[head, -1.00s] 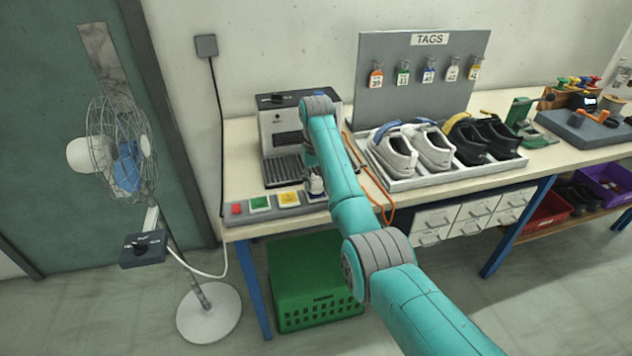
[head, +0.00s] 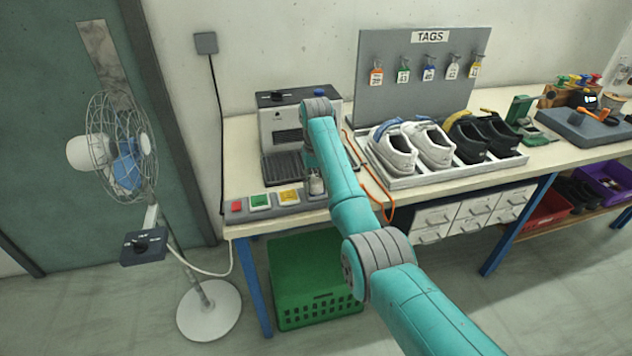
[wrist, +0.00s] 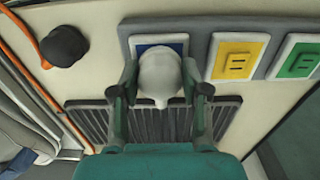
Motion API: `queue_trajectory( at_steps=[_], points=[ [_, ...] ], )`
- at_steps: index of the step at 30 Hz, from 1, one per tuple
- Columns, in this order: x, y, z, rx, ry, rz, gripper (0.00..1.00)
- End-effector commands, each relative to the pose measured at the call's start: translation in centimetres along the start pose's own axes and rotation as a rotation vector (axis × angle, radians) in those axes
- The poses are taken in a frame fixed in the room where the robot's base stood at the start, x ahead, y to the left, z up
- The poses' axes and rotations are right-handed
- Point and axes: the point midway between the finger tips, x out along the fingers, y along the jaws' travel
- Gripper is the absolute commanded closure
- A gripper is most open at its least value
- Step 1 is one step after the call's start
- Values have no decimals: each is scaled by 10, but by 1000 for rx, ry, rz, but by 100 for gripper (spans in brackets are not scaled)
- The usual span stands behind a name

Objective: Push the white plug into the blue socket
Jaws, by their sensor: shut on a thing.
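The white plug (wrist: 160,76) is between the fingers of my gripper (wrist: 160,88) in the wrist view, and the gripper is shut on it. The blue socket (wrist: 178,46) lies behind the plug, and a strip of its blue face and white rim shows around the plug's top. The plug covers most of the socket, so I cannot tell whether it touches or has entered it. In the head view, my gripper (head: 315,184) is over the right end of the grey socket strip (head: 274,202), hiding the blue socket.
The yellow socket (wrist: 236,56) and green socket (wrist: 298,60) sit beside the blue one. A grey machine (head: 280,120) with a slatted tray stands behind the strip. An orange cable (head: 372,172) and a shoe tray (head: 400,181) lie to the right.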

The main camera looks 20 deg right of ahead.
Motion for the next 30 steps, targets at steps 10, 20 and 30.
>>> queue_trajectory(
  at_steps=[10,20,30],
  points=[
    [3,0,0,0,0,0,100],
    [3,0,0,0,0,0,25],
    [-15,0,-1,0,3,0,25]
  ],
)
